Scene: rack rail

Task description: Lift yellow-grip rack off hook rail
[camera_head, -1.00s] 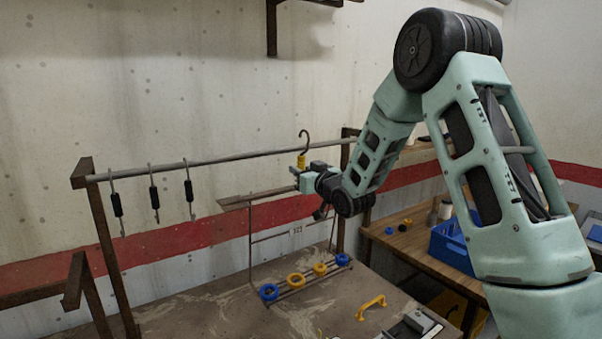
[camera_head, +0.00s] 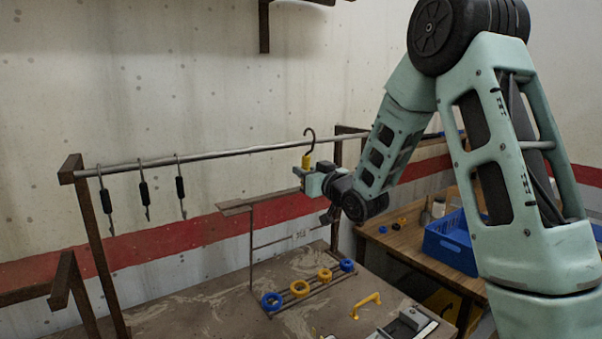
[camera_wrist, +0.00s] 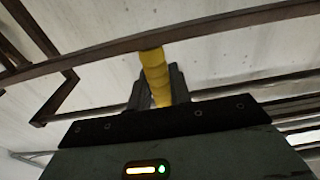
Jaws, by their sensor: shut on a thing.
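The yellow grip (camera_head: 307,161) stands upright in my gripper (camera_head: 312,182), with a dark curved hook (camera_head: 310,137) above it. The hook's top shows above the grey rail (camera_head: 240,152) in the head view; I cannot tell whether it touches the rail. A flat brown bar (camera_head: 245,204) with thin rods below it extends left from beside my gripper and seems part of the rack. In the wrist view the yellow grip (camera_wrist: 155,78) is between the dark fingers, and a dark bar crosses in front of it. The gripper's jaws are partly hidden in the head view.
Several black-grip hooks (camera_head: 144,194) hang at the rail's left end. Blue and yellow rings (camera_head: 300,288) sit on rods low over the bench (camera_head: 190,311). A yellow handle (camera_head: 367,304) lies on the bench. A blue crate (camera_head: 450,240) stands on the right-hand table.

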